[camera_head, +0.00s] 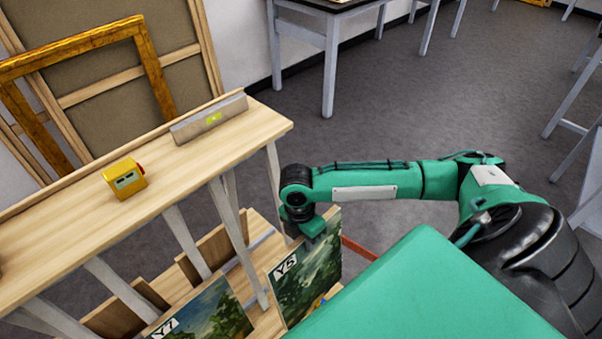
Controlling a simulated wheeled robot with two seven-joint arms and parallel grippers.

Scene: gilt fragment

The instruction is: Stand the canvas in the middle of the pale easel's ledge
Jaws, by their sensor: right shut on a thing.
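A painted canvas tagged Y5 (303,280), with dark green foliage, stands upright at the rack below the pale bench. My right gripper (312,232) points down at its top edge and is shut on it; the fingertips are mostly hidden. The canvas's lower part is partly hidden by my green body. A second painted canvas, tagged Y7 (208,315), leans in the rack to the left. I cannot make out a pale easel in this view. My left gripper is not in view.
The pale wooden bench (75,212) carries a yellow device (125,179) and a grey level (208,119). A gilt frame (80,40) and large canvas backs lean behind it. Tables with grey legs (330,65) stand at the back. The grey floor at upper right is open.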

